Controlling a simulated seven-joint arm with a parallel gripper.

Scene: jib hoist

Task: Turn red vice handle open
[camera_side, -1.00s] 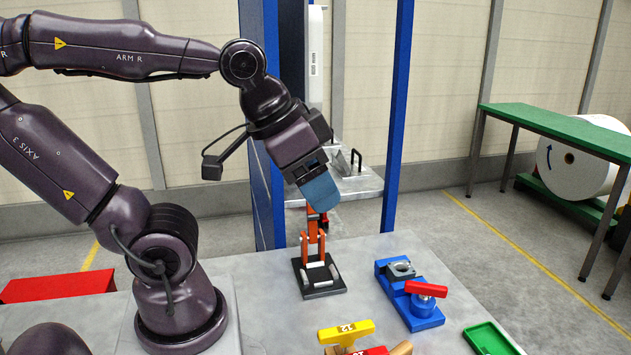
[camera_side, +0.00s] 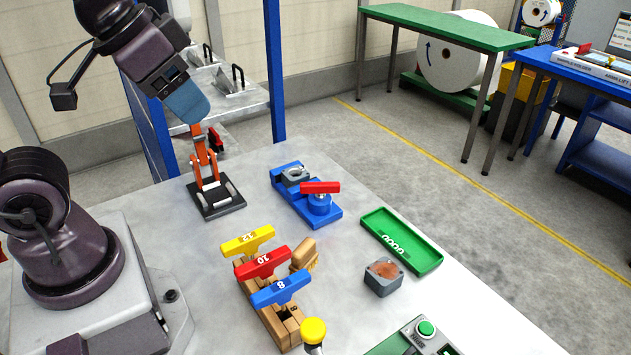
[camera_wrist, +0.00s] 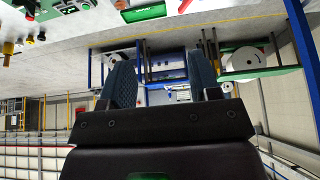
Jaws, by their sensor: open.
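The blue vice (camera_side: 297,205) lies on the grey table, with a grey metal part (camera_side: 293,173) with a round opening at its far end. Its red handle (camera_side: 320,187) is a flat bar on top of the round blue knob at the near end, pointing roughly left-right. My gripper (camera_side: 190,115) is up and to the left of the vice, well apart from the handle. In the side view its blue fingers overlap the top of an orange clamp; I cannot tell if they touch. In the wrist view my gripper (camera_wrist: 161,80) is open, with nothing between the fingers.
The orange clamp (camera_side: 205,165) stands on a black base left of the vice. Yellow (camera_side: 247,240), red (camera_side: 263,263) and blue (camera_side: 281,290) numbered handles stand nearer. A green tray (camera_side: 402,242) and a grey block (camera_side: 383,277) are to the right.

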